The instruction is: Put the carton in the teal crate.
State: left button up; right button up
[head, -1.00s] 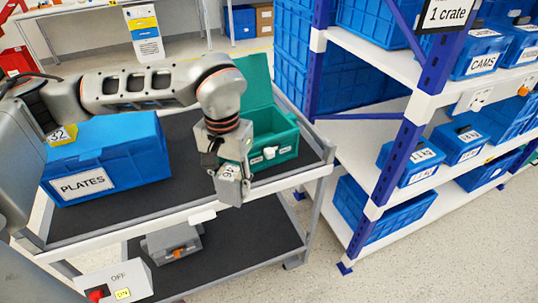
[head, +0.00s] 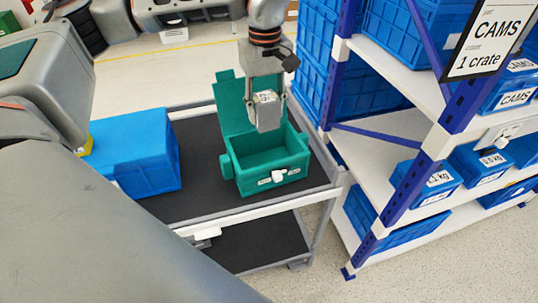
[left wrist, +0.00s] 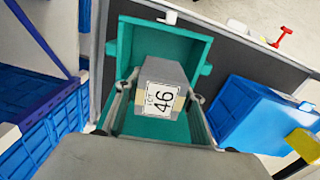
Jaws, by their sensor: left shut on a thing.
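The carton (head: 268,116) is a small grey box with a white label; in the left wrist view the carton (left wrist: 163,88) shows the number 46. My left gripper (head: 266,98) is shut on it, one finger on each side, and points down. It holds the carton above the teal crate (head: 250,184), near the raised lid (head: 229,100). The crate stands open on the cart's top shelf, and its visible inside looks empty. In the left wrist view the crate (left wrist: 124,45) lies beneath the carton, which hides part of it. My right gripper is not in view.
A blue crate (head: 145,160) stands on the cart left of the teal crate, with black shelf (head: 198,145) between. A white rack (head: 400,145) with blue posts and several blue crates stands close on the right. The cart's lower shelf (head: 262,243) is partly visible.

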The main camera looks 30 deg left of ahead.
aim_at(265, 123)
pick_arm(q)
notch_tip(265, 123, down, 12)
jog(key=shift+s+b, duration=0.1)
jog(key=shift+b, duration=0.2)
jog(key=shift+f, duration=2.25)
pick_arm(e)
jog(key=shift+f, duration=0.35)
pick_arm(q)
jog(key=shift+f, duration=0.15)
jog(key=o, duration=1.2)
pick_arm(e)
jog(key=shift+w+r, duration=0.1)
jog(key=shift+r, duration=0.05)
pick_arm(q)
notch_tip(265, 123, up, 12)
jog(key=shift+r, duration=0.15)
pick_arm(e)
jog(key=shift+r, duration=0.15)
